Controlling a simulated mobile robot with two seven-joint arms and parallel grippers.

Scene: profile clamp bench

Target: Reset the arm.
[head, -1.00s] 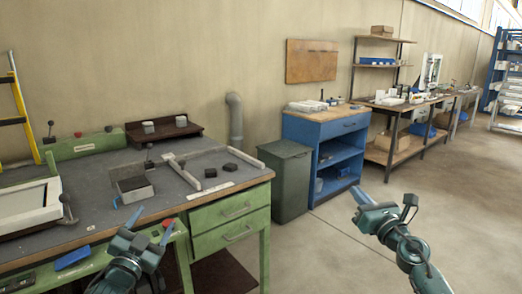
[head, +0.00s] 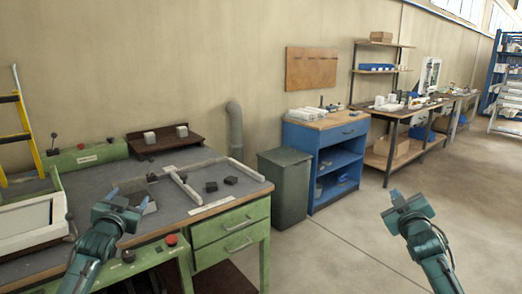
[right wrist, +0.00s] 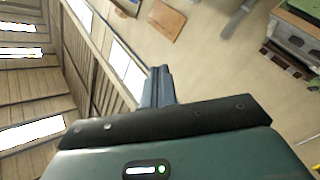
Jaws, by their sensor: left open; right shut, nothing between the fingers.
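My left gripper (head: 128,196) is open in the head view, in front of the green workbench (head: 225,203). Its fingers overlap a grey block on the bench top, and I see nothing held in it. My right gripper (head: 394,194) is shut and empty over bare floor at the right of the head view. Its closed blue fingers (right wrist: 158,87) also show in the right wrist view, pointing up past the dark palm edge.
On the bench are pale rails (head: 182,187), small dark blocks (head: 230,180) and a brown stand (head: 165,138). A green-grey bin (head: 284,188) and a blue cabinet (head: 325,150) stand right of it. The floor (head: 340,240) at front right is clear.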

